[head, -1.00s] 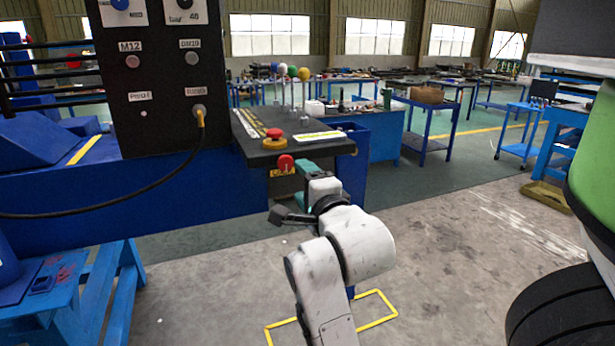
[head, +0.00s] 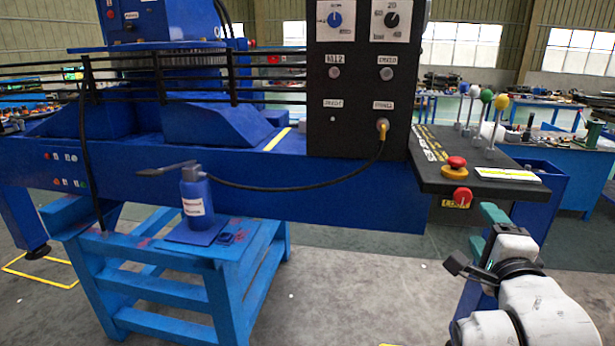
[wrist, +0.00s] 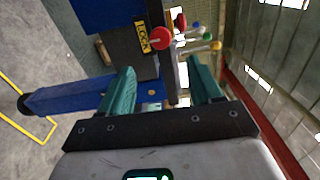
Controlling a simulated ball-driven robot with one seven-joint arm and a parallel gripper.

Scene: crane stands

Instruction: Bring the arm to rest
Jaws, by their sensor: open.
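My gripper (wrist: 163,92) is open in the wrist view, with its two teal fingers apart and nothing between them. In the head view my gripper (head: 482,228) is at the lower right, just below and in front of the black control desk (head: 480,178). A red knob (head: 462,197) on the desk's front edge is close to the fingers; it also shows in the wrist view (wrist: 160,38) beyond them, beside a yellow label. I cannot tell the exact gap. My white arm reaches up from the bottom right corner.
A red emergency button (head: 456,163) and several ball-topped levers (head: 484,105) are on the desk. A blue machine (head: 330,188) with a black panel (head: 356,115) fills the middle. A blue bottle jack (head: 195,200) stands on a blue stand (head: 165,262). The floor between is clear.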

